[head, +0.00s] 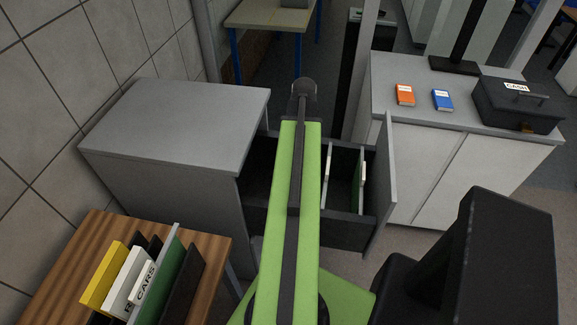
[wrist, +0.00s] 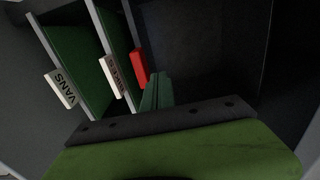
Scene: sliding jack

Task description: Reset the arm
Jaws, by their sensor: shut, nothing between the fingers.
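My green arm (head: 301,180) reaches forward over the open drawer (head: 349,232) of a grey cabinet (head: 180,120). In the wrist view my gripper (wrist: 157,92) shows dark green fingers close together, with nothing between them. It points into the dark drawer, just right of a red tab (wrist: 139,68). Whether it touches the tab I cannot tell. In the head view my fingers are hidden behind the arm.
Hanging files stand in the drawer, with labels VANS (wrist: 61,88) and another label (wrist: 113,76). A wooden table (head: 75,255) with a file rack stands at the lower left. A white counter (head: 470,175) bears an orange book (head: 404,95), a blue book (head: 442,100) and a cash box (head: 515,105).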

